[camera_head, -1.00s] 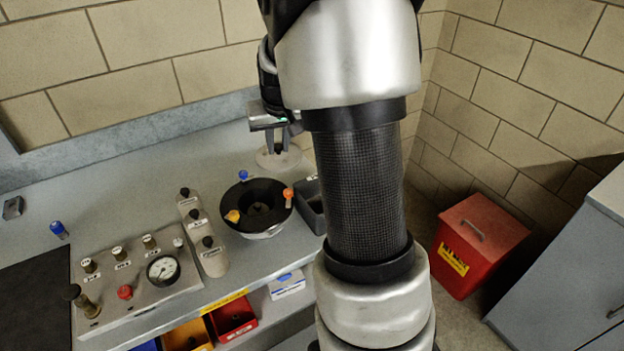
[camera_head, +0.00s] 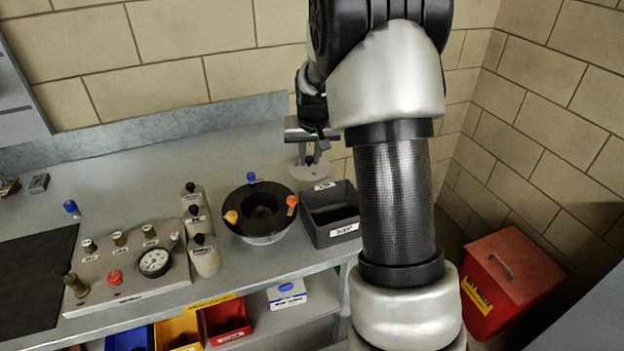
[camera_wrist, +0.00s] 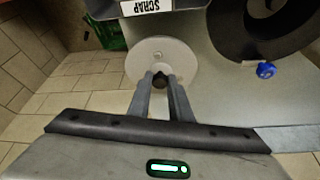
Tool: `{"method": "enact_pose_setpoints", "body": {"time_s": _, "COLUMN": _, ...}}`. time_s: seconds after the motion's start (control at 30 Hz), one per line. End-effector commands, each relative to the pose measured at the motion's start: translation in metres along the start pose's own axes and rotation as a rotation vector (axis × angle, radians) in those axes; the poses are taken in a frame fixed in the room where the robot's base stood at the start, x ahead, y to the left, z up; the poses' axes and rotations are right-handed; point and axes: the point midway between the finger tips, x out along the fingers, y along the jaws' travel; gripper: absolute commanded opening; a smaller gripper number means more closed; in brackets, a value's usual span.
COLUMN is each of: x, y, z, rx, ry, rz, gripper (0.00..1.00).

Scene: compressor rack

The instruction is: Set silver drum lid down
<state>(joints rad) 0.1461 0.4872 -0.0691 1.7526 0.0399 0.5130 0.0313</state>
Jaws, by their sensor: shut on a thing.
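The silver drum lid (camera_head: 303,177) is a pale flat disc with a black knob. My gripper (camera_head: 309,160) is shut on the knob and holds the lid level behind the scrap bin, at the bench's back right end. In the wrist view the lid (camera_wrist: 178,55) lies past the fingertips of my gripper (camera_wrist: 161,80), overlapping the bench edge. I cannot tell whether its underside touches anything. The open drum (camera_head: 263,239), with a wide black rim and blue, yellow and orange clamps, stands left of the lid, apart from it.
A grey scrap bin (camera_head: 335,236) stands right of the drum. White bottles (camera_head: 205,261) and a gauge panel (camera_head: 125,277) stand to the left. The bench (camera_head: 150,180) is clear at the back. A red bin (camera_head: 500,280) stands on the floor at right.

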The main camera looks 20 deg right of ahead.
Motion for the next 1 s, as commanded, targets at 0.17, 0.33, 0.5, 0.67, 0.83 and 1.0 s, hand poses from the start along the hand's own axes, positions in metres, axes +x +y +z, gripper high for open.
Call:
{"method": "enact_pose_setpoints", "body": {"time_s": 0.17, "x": 0.019, "y": 0.001, "z": 0.007, "rx": 0.0, "ry": 0.004, "rz": 0.0, "gripper": 0.0}}
{"method": "enact_pose_setpoints", "body": {"time_s": 0.33, "x": 0.034, "y": 0.001, "z": 0.014, "rx": 0.001, "ry": 0.0, "rz": 0.0, "gripper": 0.0}}
{"method": "enact_pose_setpoints", "body": {"time_s": 0.5, "x": 0.054, "y": 0.001, "z": 0.021, "rx": 0.001, "ry": 0.002, "rz": 0.0, "gripper": 0.0}}
{"method": "enact_pose_setpoints", "body": {"time_s": 0.67, "x": 0.054, "y": 0.001, "z": 0.021, "rx": 0.001, "ry": 0.004, "rz": 0.0, "gripper": 0.0}}
{"method": "enact_pose_setpoints", "body": {"time_s": 0.83, "x": 0.057, "y": 0.001, "z": 0.022, "rx": 0.0, "ry": 0.004, "rz": 0.0, "gripper": 0.0}}
{"method": "enact_pose_setpoints", "body": {"time_s": 1.0, "x": 0.057, "y": 0.001, "z": 0.023, "rx": 0.0, "ry": 0.002, "rz": 0.0, "gripper": 0.37}}
